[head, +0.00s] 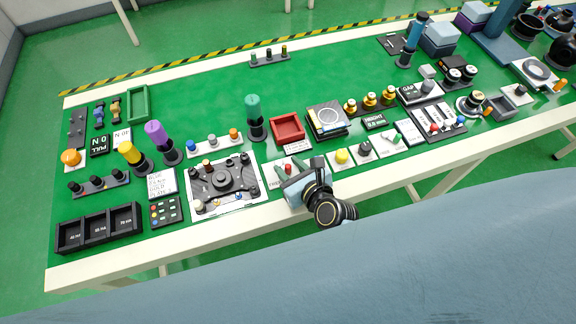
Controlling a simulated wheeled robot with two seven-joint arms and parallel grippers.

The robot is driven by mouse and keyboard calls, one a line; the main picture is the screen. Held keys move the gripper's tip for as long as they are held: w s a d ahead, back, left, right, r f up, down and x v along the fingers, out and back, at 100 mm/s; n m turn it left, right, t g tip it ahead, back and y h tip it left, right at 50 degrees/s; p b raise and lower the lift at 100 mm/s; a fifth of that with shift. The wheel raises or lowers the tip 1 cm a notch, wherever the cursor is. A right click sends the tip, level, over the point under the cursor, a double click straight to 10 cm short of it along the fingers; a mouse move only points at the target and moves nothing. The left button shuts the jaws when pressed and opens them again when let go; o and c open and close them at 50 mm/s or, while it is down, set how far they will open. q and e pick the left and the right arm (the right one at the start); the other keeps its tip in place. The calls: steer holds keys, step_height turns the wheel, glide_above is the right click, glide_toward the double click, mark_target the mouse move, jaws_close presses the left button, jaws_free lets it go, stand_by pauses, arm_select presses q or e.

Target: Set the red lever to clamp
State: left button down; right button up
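A small red knob (289,168), which looks like the top of the red lever, shows just beyond my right gripper. It is on a pale plate (275,182) with lettering that seems to read "FREE". My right gripper (305,169) is over the right part of this plate, close to the red knob. The gripper hides the rest of the plate and most of the lever, so the lever's setting and any contact cannot be seen. Whether its fingers are open or shut is not clear. My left gripper is not in view.
A black fixture on a white plate (250,198) stands left of the gripper. A yellow button (342,156) is close on its right. A red tray (287,127) and a green-topped post (254,116) stand behind. The table's pale front edge (400,181) is bare.

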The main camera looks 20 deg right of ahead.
steer(key=shift+w+a+f, duration=0.1)
steer(key=shift+w+f, duration=0.05)
steer(key=shift+w, duration=0.25)
steer(key=shift+c, duration=0.4)
jaws_close()
steer(key=shift+n+y, duration=0.6)
steer(key=shift+y, duration=0.2)
steer(key=shift+o, duration=0.4)
jaws_free()
steer(key=shift+g, duration=0.3)
steer(key=p+v, duration=0.1)
steer(key=v, duration=1.2)
steer(key=shift+s, duration=0.15)
